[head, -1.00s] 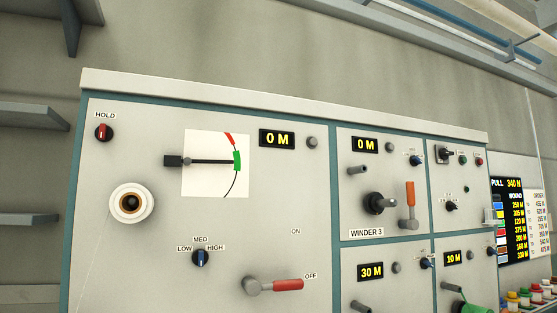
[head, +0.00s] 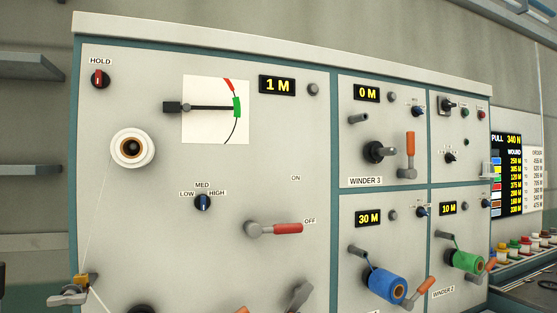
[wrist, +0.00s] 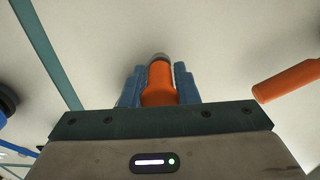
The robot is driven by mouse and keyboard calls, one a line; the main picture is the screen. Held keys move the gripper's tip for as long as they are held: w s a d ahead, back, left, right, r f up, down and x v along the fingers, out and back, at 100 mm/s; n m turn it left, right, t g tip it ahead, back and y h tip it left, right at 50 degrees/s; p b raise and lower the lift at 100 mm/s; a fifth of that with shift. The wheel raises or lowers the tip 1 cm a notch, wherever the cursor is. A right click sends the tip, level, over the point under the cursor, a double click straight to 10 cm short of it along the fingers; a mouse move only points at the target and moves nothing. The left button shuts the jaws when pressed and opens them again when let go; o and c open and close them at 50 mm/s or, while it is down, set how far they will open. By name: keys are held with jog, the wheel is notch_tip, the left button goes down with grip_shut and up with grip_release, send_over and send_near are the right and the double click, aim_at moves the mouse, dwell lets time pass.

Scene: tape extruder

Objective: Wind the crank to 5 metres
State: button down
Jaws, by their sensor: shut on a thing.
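In the wrist view my gripper (wrist: 160,80) has its two blue fingers on either side of an orange handle (wrist: 159,86), shut on it. The handle's grey end shows just beyond the fingertips. In the head view, orange parts (head: 241,309) show at the bottom edge of the large panel, mostly cut off. My gripper cannot be made out there. The large panel's counter (head: 277,85) reads 1 M. The dial needle (head: 212,107) points right, at the green band. A thin strand runs down from the white-rimmed spool (head: 132,148) to a guide (head: 74,292).
A red-handled lever (head: 275,229) points right at OFF. The speed knob (head: 203,202) sits under MED, and the red HOLD knob (head: 100,78) is at top left. Winder 3 (head: 378,151) and winders with blue (head: 386,285) and green (head: 467,258) rolls stand to the right.

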jog(key=shift+s+a+r, duration=0.2)
jog(key=shift+a+r, duration=0.45)
jog(key=shift+r, duration=0.2)
jog(key=shift+s+a+r+p, duration=0.1)
jog(key=shift+a+r+p, duration=0.15)
jog(key=shift+r, duration=0.25)
jog(key=shift+a+r+p, duration=0.1)
jog(key=shift+r+p, duration=0.15)
jog(key=shift+r, duration=0.25)
notch_tip(320, 180, up, 2)
jog(key=shift+r+p, duration=0.1)
jog(key=shift+p, duration=0.5)
